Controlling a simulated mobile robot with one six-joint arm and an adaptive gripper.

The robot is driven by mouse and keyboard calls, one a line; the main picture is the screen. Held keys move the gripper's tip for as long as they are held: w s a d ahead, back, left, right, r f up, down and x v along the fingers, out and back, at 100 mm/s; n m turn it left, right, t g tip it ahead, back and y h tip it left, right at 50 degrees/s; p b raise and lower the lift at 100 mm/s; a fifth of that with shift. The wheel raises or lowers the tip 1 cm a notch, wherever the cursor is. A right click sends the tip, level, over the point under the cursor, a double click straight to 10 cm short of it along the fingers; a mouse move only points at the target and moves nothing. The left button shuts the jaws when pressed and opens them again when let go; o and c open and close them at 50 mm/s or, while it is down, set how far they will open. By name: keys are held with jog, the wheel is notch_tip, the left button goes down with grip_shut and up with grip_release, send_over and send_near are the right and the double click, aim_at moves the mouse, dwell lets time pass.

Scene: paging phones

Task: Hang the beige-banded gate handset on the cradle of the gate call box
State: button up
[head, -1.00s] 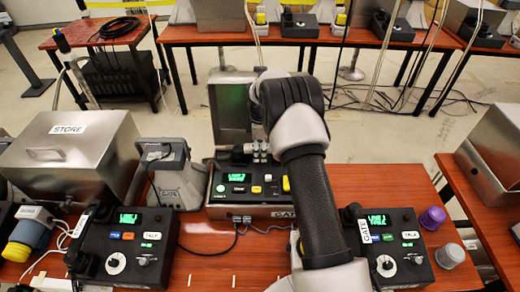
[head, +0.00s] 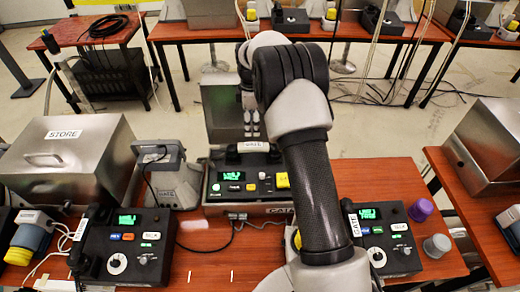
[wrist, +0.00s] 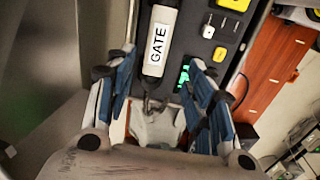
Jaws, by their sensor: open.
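The gate call box (head: 272,201) stands at the middle of the near table, with a lit green display and a GATE label on its front. A dark handset (head: 240,156) with a white GATE tag lies across its back edge, where the cradle is; the seating beneath it is hidden. My gripper (head: 251,128) is open and empty, just above and behind the handset. In the wrist view its blue-padded fingers (wrist: 160,62) are spread, apart from the handset.
A grey GATE unit (head: 165,180) and a STORE metal hood (head: 70,160) stand left. Purple (head: 421,210) and grey (head: 437,246) knobs stand right.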

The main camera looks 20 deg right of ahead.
jog(key=s+a+r+m+t, duration=0.1)
jog(key=s+a+r+m, duration=0.25)
jog(key=s+r, duration=0.6)
jog(key=s+a+r+m+t, duration=0.25)
jog(key=s+a+r, duration=0.25)
jog(key=s+r, duration=0.45)
jog(key=s+a+m, duration=0.2)
jog(key=s+m, duration=0.1)
jog(key=s, duration=0.6)
jog(key=s+a+m+t, duration=0.1)
jog(key=s+m, duration=0.3)
jog(key=s, duration=0.6)
jog(key=shift+s+a+r, duration=0.2)
jog(key=shift+a, duration=0.2)
